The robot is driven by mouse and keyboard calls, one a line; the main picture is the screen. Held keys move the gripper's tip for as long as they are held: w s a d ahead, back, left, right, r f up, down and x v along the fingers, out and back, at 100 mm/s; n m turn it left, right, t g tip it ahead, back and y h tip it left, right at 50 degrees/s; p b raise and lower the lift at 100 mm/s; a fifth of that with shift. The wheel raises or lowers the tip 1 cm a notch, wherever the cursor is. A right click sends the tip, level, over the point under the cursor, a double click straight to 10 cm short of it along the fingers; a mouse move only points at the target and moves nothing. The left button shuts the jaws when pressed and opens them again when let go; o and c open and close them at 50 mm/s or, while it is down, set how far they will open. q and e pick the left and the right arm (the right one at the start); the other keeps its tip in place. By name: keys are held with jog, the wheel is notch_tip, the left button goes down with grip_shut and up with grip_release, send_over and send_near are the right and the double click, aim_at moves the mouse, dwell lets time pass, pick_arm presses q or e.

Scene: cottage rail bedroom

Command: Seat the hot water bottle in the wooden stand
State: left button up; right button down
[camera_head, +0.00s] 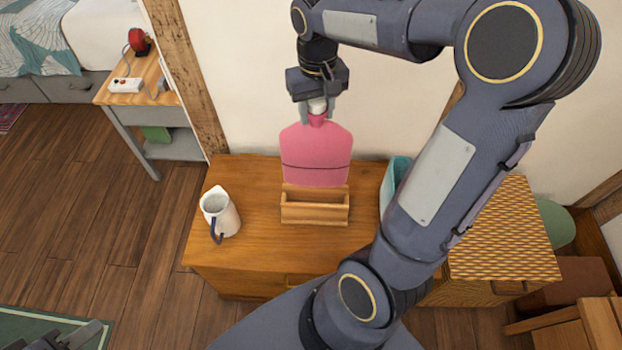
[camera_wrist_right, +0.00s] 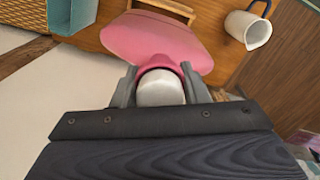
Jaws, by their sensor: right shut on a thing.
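The pink hot water bottle (camera_head: 316,157) hangs upright, neck up, from my right gripper (camera_head: 317,112). The gripper is shut on its neck, below the white stopper. In the right wrist view the bottle (camera_wrist_right: 150,42) hangs beyond the fingers (camera_wrist_right: 160,88). The wooden stand (camera_head: 315,212) is an open box on the dresser top. In the head view the bottle's lower edge shows just behind and above the stand's back edge; I cannot tell whether they touch. A bit of the stand (camera_wrist_right: 165,8) shows past the bottle. My left gripper (camera_head: 80,335) is at the lower left corner, its jaws unclear.
A white jug (camera_head: 220,213) with a blue handle stands left of the stand on the wooden dresser (camera_head: 255,250). A teal container (camera_head: 396,178) stands to the right, partly behind my right arm. A woven-top cabinet (camera_head: 500,235) is further right. The wall is close behind.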

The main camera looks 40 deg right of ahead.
aim_at(316, 159)
notch_tip(316, 159, down, 16)
jog(key=shift+f+b, duration=0.1)
jog(key=shift+b, duration=0.85)
jog(key=shift+f, duration=0.2)
jog(key=c, duration=0.8)
grip_release()
jog(key=shift+s, duration=0.1)
jog(key=shift+c, duration=0.2)
